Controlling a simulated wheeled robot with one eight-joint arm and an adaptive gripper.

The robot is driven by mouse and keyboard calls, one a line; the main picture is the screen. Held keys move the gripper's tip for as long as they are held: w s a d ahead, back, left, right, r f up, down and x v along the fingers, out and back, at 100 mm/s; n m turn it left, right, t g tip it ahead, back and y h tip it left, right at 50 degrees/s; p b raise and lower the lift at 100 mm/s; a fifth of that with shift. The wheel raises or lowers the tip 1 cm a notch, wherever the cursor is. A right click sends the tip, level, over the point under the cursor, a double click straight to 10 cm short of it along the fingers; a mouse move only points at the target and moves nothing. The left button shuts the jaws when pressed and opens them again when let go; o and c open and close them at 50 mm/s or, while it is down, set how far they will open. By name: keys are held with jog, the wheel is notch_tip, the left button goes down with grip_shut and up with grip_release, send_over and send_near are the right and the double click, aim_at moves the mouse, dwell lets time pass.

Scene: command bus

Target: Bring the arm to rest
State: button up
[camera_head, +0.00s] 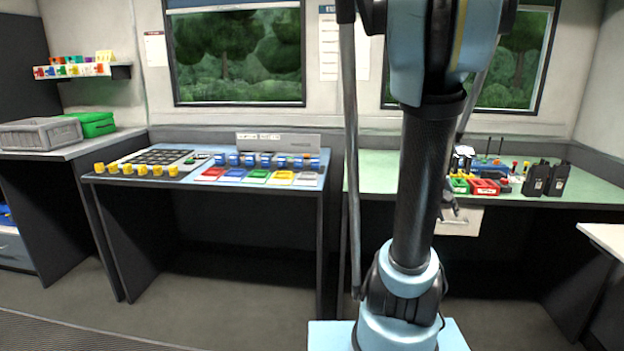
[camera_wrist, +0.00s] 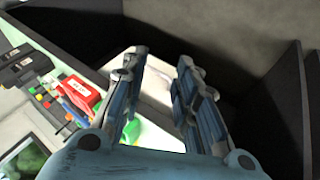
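My gripper (camera_wrist: 162,64) shows in the wrist view as two blue and dark fingers with a clear gap between them, and it holds nothing. A pale surface shows through the gap. In the head view my arm stands in front of the green-topped desk on the right. A small part of my gripper (camera_head: 450,205) shows just right of the arm, in front of a white drawer (camera_head: 462,221) under that desk. The rest of it is hidden behind the arm. I cannot tell whether it touches the drawer.
The green-topped desk (camera_head: 375,178) bears red and green bins (camera_head: 485,187) and two black radios (camera_head: 547,179). A control desk (camera_head: 225,187) with coloured blocks and trays stands left. A grey crate (camera_head: 40,133) and green box (camera_head: 95,124) sit far left. Open floor lies in front.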

jog(key=s+a+f+n+y, duration=0.1)
jog(key=s+a+f+y, duration=0.2)
jog(key=s+a, duration=0.5)
jog(key=s+a+f+n+y, duration=0.1)
jog(key=s+a+f+y, duration=0.1)
jog(key=s+a, duration=0.6)
jog(key=a+y, duration=0.1)
jog(key=a, duration=0.6)
jog(key=shift+s+a+f+g+y, duration=0.2)
jog(key=shift+a+f+g+y, duration=0.1)
jog(key=shift+a+f+g, duration=0.1)
jog(key=shift+d, duration=0.1)
